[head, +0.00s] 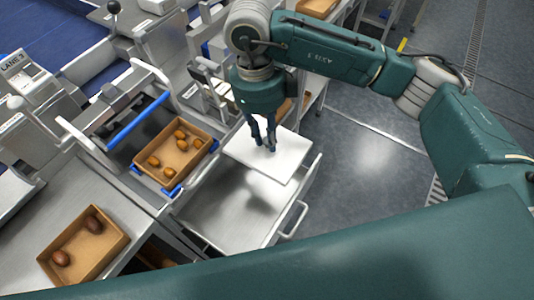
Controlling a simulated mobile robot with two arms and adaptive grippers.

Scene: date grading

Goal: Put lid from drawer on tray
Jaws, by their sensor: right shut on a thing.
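The lid (279,164) is a flat white sheet over the far end of the open metal drawer (226,215). My right gripper (264,145) points down and is shut on the lid near its middle. I cannot tell how high the lid is above the drawer floor. The part of the drawer nearer to me looks empty. An open brown cardboard tray (141,159) with several brown dates sits left of the drawer, between blue-ended parts. My left gripper is not in view.
A second brown tray (112,257) with two dark dates stands on the metal bench at lower left. A blue bar (138,120) lies just left of the first tray. The drawer's handle (296,219) sticks out to the right. Open floor (370,185) lies further right.

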